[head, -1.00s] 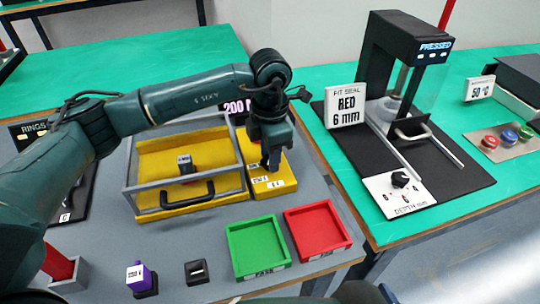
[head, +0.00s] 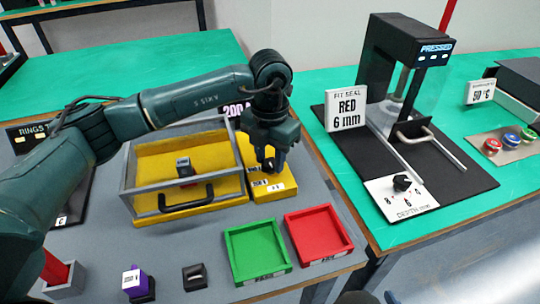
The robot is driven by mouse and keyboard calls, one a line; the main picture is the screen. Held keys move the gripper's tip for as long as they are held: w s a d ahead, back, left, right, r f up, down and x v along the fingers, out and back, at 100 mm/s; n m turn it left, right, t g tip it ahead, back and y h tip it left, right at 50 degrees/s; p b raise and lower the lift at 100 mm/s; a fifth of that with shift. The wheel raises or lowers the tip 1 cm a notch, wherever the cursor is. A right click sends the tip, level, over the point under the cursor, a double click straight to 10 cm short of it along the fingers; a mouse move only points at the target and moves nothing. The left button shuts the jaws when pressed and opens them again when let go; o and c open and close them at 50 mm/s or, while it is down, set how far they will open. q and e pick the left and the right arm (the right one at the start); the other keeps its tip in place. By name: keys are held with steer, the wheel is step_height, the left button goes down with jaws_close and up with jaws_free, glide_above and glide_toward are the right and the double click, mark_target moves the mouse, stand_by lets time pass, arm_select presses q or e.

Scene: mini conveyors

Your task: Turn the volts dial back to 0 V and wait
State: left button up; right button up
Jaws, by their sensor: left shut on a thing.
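The yellow tester (head: 170,211) stands on the grey table, with a display (head: 236,110) reading about 200, partly hidden by my arm. My left gripper (head: 270,165) points down over the narrow yellow dial panel (head: 284,190) on the tester's right side. It is shut on the volts dial, which is mostly hidden between the fingers. The dial's pointing direction cannot be read. My right gripper does not show.
A clear-sided cover with a black handle (head: 186,200) encloses a dark part (head: 184,172). Green (head: 257,278) and red (head: 322,257) trays lie in front. A purple part (head: 135,280) and a black holder (head: 195,277) sit left. The press (head: 410,60) reads PRESSED.

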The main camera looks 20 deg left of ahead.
mark_target(270, 162)
arm_select(q)
steer(key=shift+r, duration=0.1)
steer(key=o, duration=1)
step_height(270, 162, up, 13)
stand_by(0.5)
